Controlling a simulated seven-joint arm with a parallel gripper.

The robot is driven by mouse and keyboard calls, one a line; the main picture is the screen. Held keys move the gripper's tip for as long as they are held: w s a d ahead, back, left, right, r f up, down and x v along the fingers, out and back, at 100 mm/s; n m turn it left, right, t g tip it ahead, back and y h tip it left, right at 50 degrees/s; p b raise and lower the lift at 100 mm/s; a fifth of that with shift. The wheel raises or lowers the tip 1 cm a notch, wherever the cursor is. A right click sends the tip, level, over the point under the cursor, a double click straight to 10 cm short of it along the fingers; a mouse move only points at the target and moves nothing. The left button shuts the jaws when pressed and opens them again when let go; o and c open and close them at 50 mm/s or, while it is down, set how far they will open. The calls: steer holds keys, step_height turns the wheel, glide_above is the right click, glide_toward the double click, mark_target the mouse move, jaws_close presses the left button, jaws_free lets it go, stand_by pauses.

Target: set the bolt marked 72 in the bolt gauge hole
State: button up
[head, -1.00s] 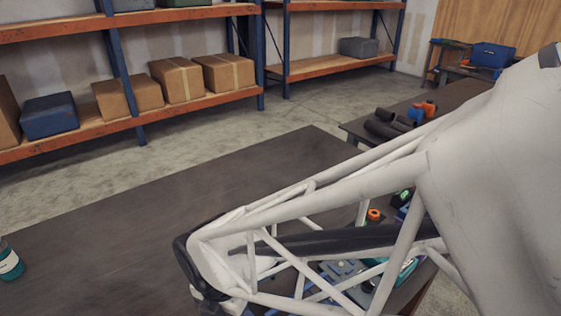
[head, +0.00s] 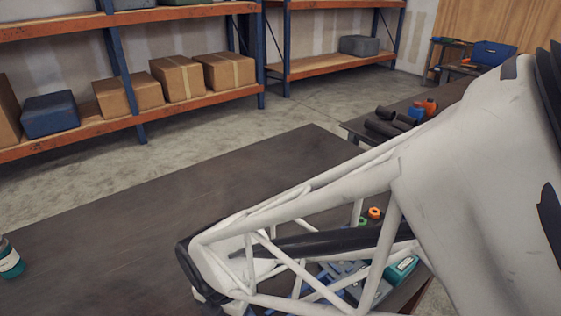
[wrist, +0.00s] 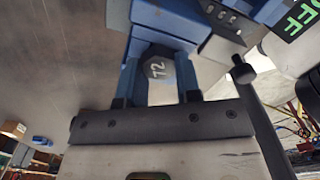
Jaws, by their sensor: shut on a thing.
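The bolt (wrist: 157,72) shows in the wrist view as a dark hexagonal head marked 72, with a pale surface below it in the picture. My gripper (wrist: 157,80) is shut on it, one finger on each side. Blue blocks (wrist: 165,25) lie close beyond the bolt head; I cannot tell whether the bolt touches them, or whether they belong to the bolt gauge. A grey plate with several small holes (wrist: 226,16) is at the upper right. In the head view my arm hides the gripper and the bolt. No gauge hole can be made out.
Behind my arm in the head view are a teal box (head: 402,269), blue-grey parts (head: 345,281) and an orange ring (head: 375,213). A teal bottle (head: 9,260) stands at the table's left. The middle of the table (head: 200,220) is clear. A dark panel reads OFF (wrist: 299,20).

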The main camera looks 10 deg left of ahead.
stand_by(0.3)
steer(key=o, duration=1.5)
steer(key=shift+r, duration=0.1)
steer(key=shift+r, duration=3.4)
steer(key=shift+w+d, duration=0.1)
